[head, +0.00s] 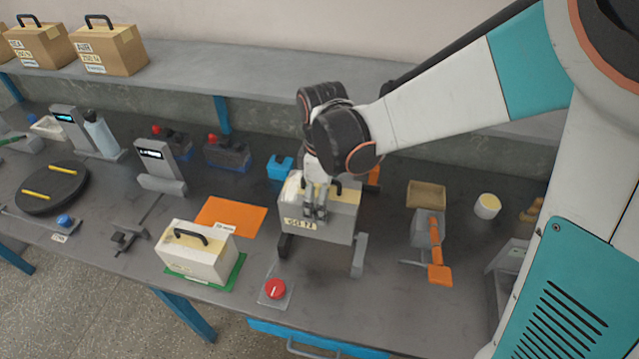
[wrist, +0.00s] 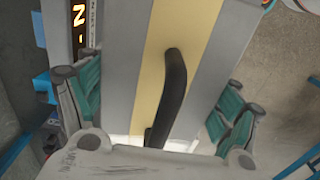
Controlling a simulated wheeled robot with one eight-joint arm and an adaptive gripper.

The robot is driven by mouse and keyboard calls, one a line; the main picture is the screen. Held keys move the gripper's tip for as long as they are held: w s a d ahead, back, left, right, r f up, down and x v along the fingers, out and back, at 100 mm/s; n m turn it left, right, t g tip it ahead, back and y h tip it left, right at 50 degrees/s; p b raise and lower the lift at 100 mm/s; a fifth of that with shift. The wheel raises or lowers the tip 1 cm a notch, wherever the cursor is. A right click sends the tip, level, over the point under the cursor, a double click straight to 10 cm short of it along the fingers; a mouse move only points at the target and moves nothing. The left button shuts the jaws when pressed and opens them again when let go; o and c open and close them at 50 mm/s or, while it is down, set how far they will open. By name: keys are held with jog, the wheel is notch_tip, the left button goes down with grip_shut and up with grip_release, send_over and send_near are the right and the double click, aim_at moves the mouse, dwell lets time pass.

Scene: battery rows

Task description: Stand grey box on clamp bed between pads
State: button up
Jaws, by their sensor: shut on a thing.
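The grey box (head: 330,226) has a cream-yellow band on top, a black handle and a front label. It is upright in my gripper (head: 316,205), whose fingers straddle it; one finger lies over its front face. In the wrist view the box's grey top, yellow band and dark handle (wrist: 170,98) fill the middle, with teal finger pads on both sides. The clamp bed shows below the box, with a dark end piece (head: 285,246) at left and a grey pad (head: 358,255) at right. The box hides most of the bed, and I cannot tell whether its base touches it.
A white box (head: 195,252) stands on a green mat at left, near an orange sheet (head: 230,217). A red button (head: 275,289) is in front. An orange-handled tool (head: 434,250) and a cardboard tray (head: 427,194) are at right. A blue block (head: 280,167) is behind.

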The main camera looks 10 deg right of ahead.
notch_tip(320, 180, down, 15)
jog(key=b, duration=1)
jog(key=shift+f, duration=0.15)
jog(key=o, duration=2)
notch_tip(320, 180, up, 12)
jog(key=p, duration=0.4)
jog(key=shift+s, duration=0.1)
